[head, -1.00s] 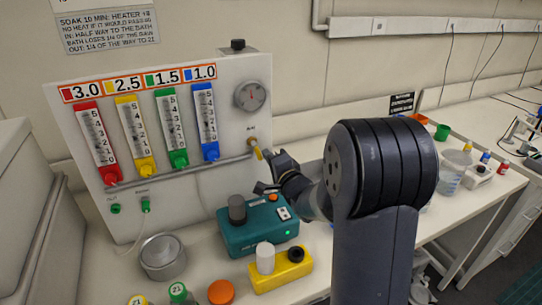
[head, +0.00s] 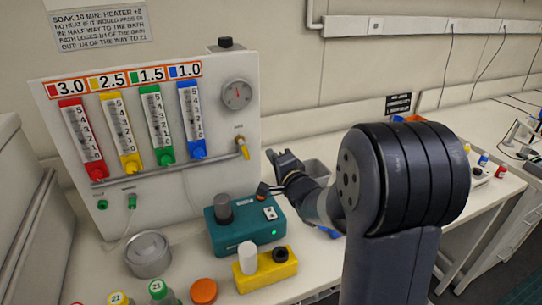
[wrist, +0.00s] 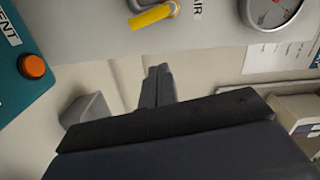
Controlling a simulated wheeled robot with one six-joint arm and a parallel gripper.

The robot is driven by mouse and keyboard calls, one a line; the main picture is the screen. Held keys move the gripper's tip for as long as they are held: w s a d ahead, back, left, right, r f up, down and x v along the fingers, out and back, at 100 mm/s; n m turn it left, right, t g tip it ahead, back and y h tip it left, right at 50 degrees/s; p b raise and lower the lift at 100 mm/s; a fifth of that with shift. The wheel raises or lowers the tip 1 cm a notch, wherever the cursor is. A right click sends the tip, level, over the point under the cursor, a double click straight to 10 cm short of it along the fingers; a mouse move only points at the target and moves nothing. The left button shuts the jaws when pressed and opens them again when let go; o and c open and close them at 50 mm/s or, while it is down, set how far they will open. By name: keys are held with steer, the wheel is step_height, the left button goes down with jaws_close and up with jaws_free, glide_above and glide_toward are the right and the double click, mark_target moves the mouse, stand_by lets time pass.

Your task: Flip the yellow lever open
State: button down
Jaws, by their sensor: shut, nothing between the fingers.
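The yellow lever (head: 244,150) sits on a brass-coloured valve at the right side of the white panel (head: 222,165) and slants down in the head view. In the wrist view the lever (wrist: 152,17) lies at the top edge, beside a label reading "AIR". My gripper (head: 271,155) is just right of the lever in the head view, shut and empty. In the wrist view its closed fingertips (wrist: 158,70) are below the lever, with a visible gap between them.
Four coloured flow tubes and a round gauge (head: 236,95) are on the panel. A teal device (head: 240,228), a yellow block (head: 265,268), a metal pot (head: 148,254) and bottles stand on the bench below. A grey bin (head: 318,170) is behind my arm.

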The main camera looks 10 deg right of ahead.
steer(key=b+v, duration=0.1)
steer(key=v, duration=0.6)
steer(key=shift+d, duration=0.25)
